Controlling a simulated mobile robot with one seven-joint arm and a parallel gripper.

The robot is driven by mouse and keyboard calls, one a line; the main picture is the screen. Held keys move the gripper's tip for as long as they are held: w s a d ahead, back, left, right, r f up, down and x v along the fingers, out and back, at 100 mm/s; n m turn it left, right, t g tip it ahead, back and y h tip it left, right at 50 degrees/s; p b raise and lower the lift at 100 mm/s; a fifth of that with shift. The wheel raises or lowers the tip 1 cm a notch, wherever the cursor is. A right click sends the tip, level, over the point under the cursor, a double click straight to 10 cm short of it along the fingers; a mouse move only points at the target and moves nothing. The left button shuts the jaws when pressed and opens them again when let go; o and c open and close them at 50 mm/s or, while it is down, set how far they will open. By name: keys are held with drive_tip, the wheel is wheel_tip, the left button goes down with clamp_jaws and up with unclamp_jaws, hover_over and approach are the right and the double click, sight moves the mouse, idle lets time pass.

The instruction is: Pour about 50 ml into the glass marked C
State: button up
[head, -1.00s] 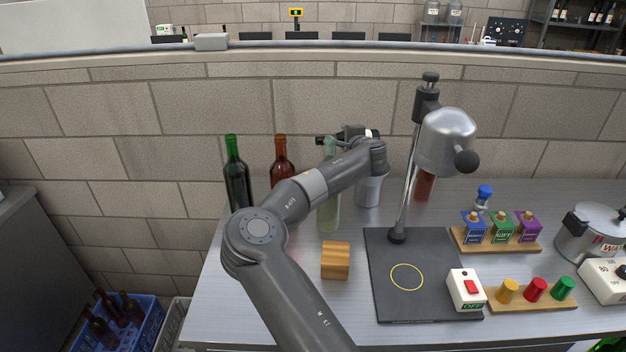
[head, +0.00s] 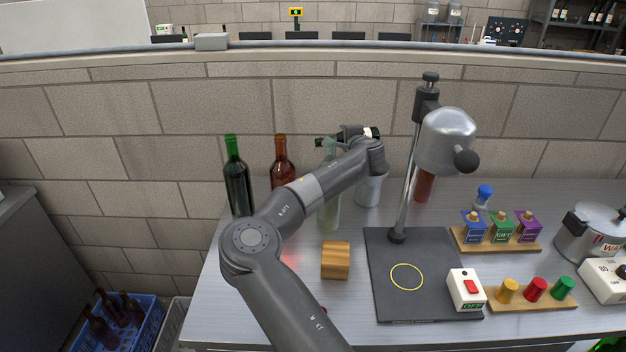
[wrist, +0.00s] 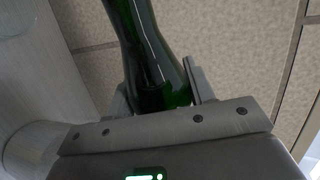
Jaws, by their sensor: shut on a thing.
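My gripper (head: 350,134) is shut on a dark green bottle, held above the back of the worktop, near the brick wall. The wrist view shows this green bottle (wrist: 150,50) between the two fingers, its lower part hidden by the gripper body. In the head view only a dark end of it shows left of the gripper, and the bottle looks strongly tilted, close to lying flat. I cannot make out a glass marked C in either view; my arm hides part of the worktop. Whether any liquid flows cannot be seen.
A green bottle (head: 237,180), a red-brown bottle (head: 282,165) and a pale bottle (head: 329,205) stand around my arm. A wooden block (head: 335,260) lies in front. A lamp-like stand (head: 446,140) rises from a dark mat (head: 390,295). Switch box (head: 467,289) and pot (head: 588,238) are right.

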drive_tip(key=shift+w+d, duration=0.1)
idle(0.4)
drive_tip(key=shift+w+d, duration=0.35)
drive_tip(key=shift+d, duration=0.2)
drive_tip(key=shift+d, duration=0.2)
drive_tip(key=shift+w+d+n, duration=0.1)
drive_tip(key=shift+d+n, duration=0.2)
drive_tip(key=shift+d, duration=0.3)
idle(0.4)
drive_tip(key=shift+d+f+p, duration=0.1)
drive_tip(key=shift+d+p, duration=0.2)
drive_tip(key=shift+p, duration=0.2)
idle(0.8)
